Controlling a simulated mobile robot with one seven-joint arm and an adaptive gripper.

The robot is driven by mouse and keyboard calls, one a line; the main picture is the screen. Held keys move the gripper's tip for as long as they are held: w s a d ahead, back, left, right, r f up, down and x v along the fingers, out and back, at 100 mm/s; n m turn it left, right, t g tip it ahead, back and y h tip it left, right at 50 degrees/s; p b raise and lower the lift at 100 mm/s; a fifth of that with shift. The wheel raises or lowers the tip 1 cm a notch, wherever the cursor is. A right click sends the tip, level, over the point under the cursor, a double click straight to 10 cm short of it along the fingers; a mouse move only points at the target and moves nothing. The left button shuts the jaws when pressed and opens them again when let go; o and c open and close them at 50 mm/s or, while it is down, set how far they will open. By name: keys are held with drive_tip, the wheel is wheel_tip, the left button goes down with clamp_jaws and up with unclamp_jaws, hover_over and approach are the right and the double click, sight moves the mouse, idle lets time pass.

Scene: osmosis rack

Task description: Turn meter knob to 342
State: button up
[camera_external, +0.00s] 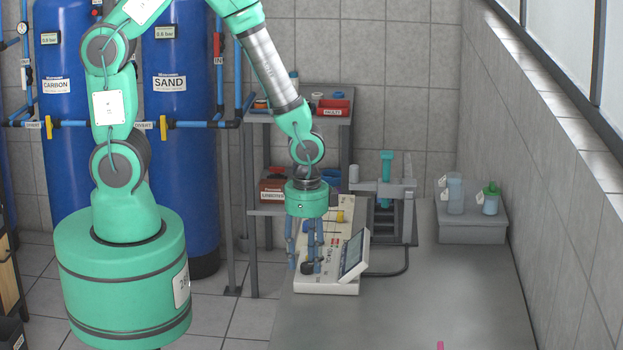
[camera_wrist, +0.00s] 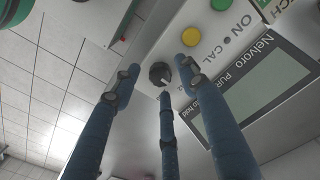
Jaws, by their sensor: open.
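The meter (camera_external: 330,280) is a cream box with a tilted display (camera_external: 353,252) on the grey bench. Its black round knob (camera_external: 307,268) sits at the front left of the panel. In the wrist view the knob (camera_wrist: 160,74) has a pale pointer line toward the lower right. My gripper (camera_external: 305,262) points down over the meter with its blue fingers apart. In the wrist view my gripper's fingers (camera_wrist: 160,85) stand around the knob, one on each side and one below it. I cannot tell whether any fingertip touches it. The display (camera_wrist: 262,95) looks blank, with no readable number.
Yellow (camera_wrist: 191,37) and green (camera_wrist: 221,4) buttons lie close to the knob. A stand with a teal cylinder (camera_external: 386,165) is behind the meter. A grey tray (camera_external: 470,228) with bottles stands at the back right. The bench front is mostly clear.

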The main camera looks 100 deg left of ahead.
wheel_tip(320, 180, up, 11)
drive_tip(key=shift+r, duration=0.15)
idle(0.4)
idle(0.5)
wheel_tip(320, 180, up, 16)
drive_tip(key=n+t+b, duration=0.1)
drive_tip(key=t, duration=0.2)
hover_over(307, 264)
drive_tip(key=s+d, duration=0.3)
drive_tip(key=s, duration=0.1)
drive_tip(key=s+d+r+n+t, duration=0.1)
drive_tip(key=s+d+r+t, duration=0.1)
drive_tip(key=s+r, duration=0.7)
drive_tip(key=shift+d+r+t+b, duration=0.15)
drive_tip(key=shift+r+t+b, duration=0.15)
drive_tip(key=shift+r+b, duration=0.15)
